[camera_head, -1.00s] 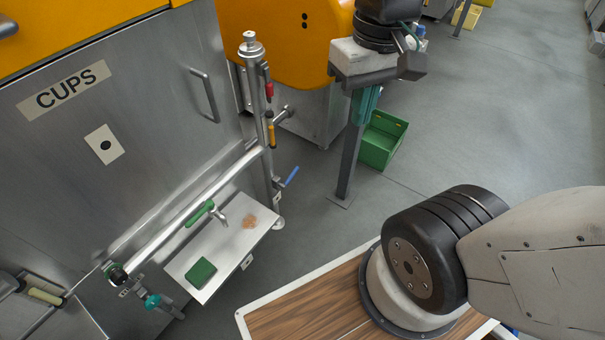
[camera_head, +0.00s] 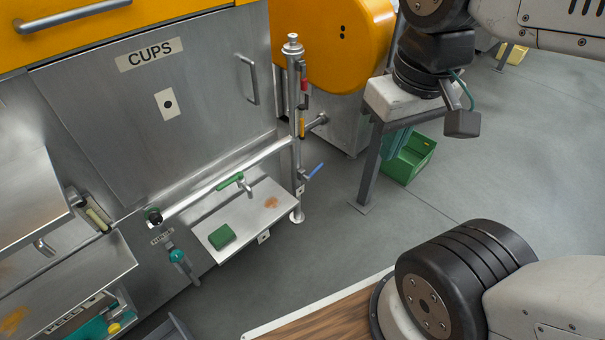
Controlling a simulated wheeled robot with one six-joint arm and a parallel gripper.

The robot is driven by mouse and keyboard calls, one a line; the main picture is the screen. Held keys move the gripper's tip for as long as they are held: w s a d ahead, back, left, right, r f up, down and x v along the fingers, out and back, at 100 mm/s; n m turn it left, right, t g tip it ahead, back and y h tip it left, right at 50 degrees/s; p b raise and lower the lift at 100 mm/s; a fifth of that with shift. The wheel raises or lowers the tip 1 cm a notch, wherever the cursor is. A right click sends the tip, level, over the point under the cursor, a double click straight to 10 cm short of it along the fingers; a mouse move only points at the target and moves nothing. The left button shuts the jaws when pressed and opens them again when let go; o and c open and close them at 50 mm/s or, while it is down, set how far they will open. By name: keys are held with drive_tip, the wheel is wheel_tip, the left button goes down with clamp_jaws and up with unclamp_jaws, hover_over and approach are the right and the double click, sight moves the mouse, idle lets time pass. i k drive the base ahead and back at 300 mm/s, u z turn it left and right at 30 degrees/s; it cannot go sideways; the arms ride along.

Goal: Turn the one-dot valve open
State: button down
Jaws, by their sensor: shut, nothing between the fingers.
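Several valve handles show on the pipework of the steel machine. A blue lever (camera_head: 313,170) sticks out low on the upright pipe (camera_head: 296,130). A red handle (camera_head: 304,84) and a yellow handle (camera_head: 301,124) sit higher on it. A green handle (camera_head: 229,181) lies along the slanting pipe. A teal knob (camera_head: 177,256) is at the lower left. Small tags near the blue lever and under the shelf are too small to read, so I cannot tell which valve has one dot. My gripper (camera_head: 462,124) is at the upper right, shut and empty, well apart from every valve; its fingers are hard to make out.
A dotted card (camera_head: 168,104) is on the CUPS door (camera_head: 150,110). The white shelf (camera_head: 260,220) holds a green sponge (camera_head: 221,237). A stand (camera_head: 367,170) and green crate (camera_head: 409,160) are behind my arm.

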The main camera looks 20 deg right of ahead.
sight(308, 178)
drive_tip(key=u, duration=0.3)
drive_tip(key=i, duration=1.15)
drive_tip(key=z, duration=0.25)
